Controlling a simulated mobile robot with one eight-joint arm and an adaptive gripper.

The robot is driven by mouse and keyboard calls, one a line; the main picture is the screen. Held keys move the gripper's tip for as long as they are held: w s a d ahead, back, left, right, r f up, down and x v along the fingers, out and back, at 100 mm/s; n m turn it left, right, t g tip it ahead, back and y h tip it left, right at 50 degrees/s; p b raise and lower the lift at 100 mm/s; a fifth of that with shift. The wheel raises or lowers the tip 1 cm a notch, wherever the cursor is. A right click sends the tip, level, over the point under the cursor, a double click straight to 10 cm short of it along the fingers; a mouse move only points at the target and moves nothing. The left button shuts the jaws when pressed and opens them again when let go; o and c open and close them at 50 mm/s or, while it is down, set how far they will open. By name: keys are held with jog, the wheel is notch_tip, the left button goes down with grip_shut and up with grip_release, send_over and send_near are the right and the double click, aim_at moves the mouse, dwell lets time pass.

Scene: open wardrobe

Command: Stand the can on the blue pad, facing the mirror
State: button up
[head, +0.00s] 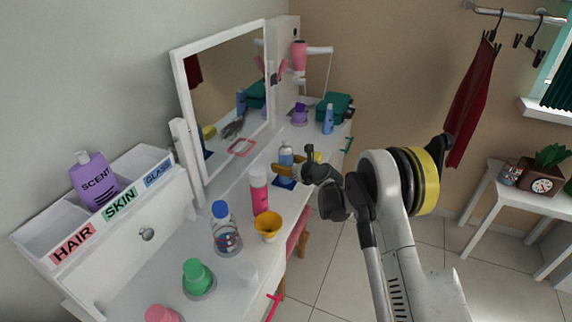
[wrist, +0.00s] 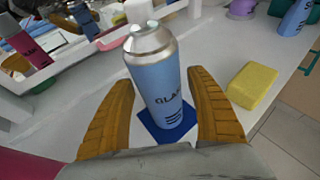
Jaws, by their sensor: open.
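The can (head: 286,156) is light blue with a silver shoulder and a white cap. In the wrist view the can (wrist: 160,85) stands upright on the dark blue pad (wrist: 146,124), with pad showing around its base. The pad also shows in the head view (head: 284,184). Part of a dark label reading "GLA" faces my wrist camera; the rest curves out of sight to the right. My gripper (wrist: 160,76) is open, with one orange finger on each side of the can and visible gaps. The mirror (head: 225,85) stands behind the white tabletop.
A yellow sponge (wrist: 252,85) lies right of the can. A pink-rimmed tray (head: 241,147) lies by the mirror.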

jog(key=shift+r, duration=0.1)
jog(key=shift+s+d+r+p, duration=0.1)
jog(key=shift+r+p, duration=0.1)
jog(key=shift+p, duration=0.1)
jog(key=p+v, duration=0.3)
jog(key=v, duration=0.8)
jog(key=shift+s+d+r, duration=0.2)
jog(key=shift+s, duration=0.1)
jog(key=s+d+r+n+g+h, duration=0.15)
jog(key=s+d+r+n, duration=0.25)
jog(key=s+r+n, duration=0.4)
jog(key=s+d+r+n+g+h, duration=0.1)
jog(key=s+d+r+n+h, duration=0.1)
jog(key=s+d+r+n, duration=0.5)
jog(key=s+d+r+n+h, duration=0.1)
jog(key=s+d+n+h, duration=0.1)
jog(key=s+n, duration=0.5)
jog(key=s+d+r+n+g+h, duration=0.1)
jog(key=s+d+n, duration=0.4)
jog(key=s, duration=1.4)
jog(key=shift+s+d+r+n+h, duration=0.2)
jog(key=shift+s+r+n+h, duration=0.15)
jog(key=shift+n+h, duration=0.5)
